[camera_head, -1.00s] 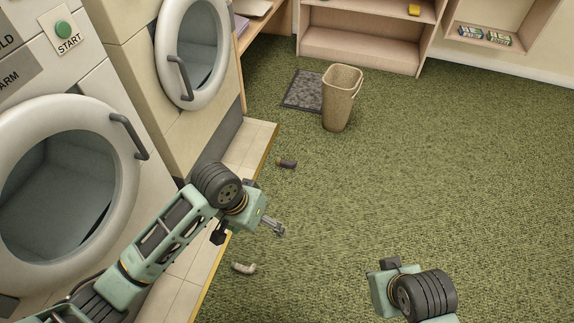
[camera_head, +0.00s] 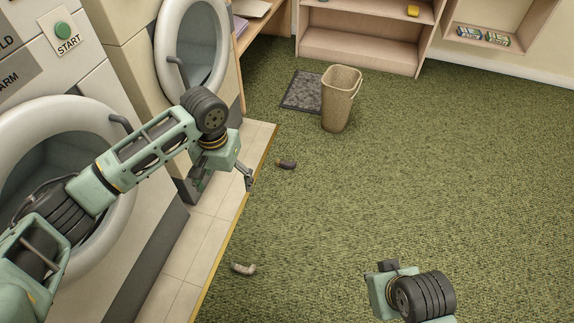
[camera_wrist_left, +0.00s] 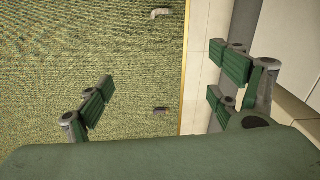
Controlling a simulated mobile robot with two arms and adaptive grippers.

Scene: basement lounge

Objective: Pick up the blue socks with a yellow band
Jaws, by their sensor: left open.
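A small dark sock (camera_head: 286,165) lies on the green carpet just right of the tiled ledge. It looks dark bluish-purple with a yellow-brown patch at one end. It also shows in the left wrist view as a dark sock (camera_wrist_left: 161,111), between the fingers and beyond them. My left gripper (camera_head: 247,178) is open and empty, above the ledge edge and left of the dark sock. Its spread fingers show in the left wrist view (camera_wrist_left: 165,95). My right gripper (camera_head: 384,268) is at the lower right, far from the sock; its fingers cannot be made out.
A pale sock (camera_head: 243,268) lies on the carpet nearer me, beside the ledge (camera_head: 211,240). Washing machines (camera_head: 193,60) stand along the left. A wicker bin (camera_head: 340,100) and a dark mat (camera_head: 302,91) are farther back, before a shelf. The carpet to the right is clear.

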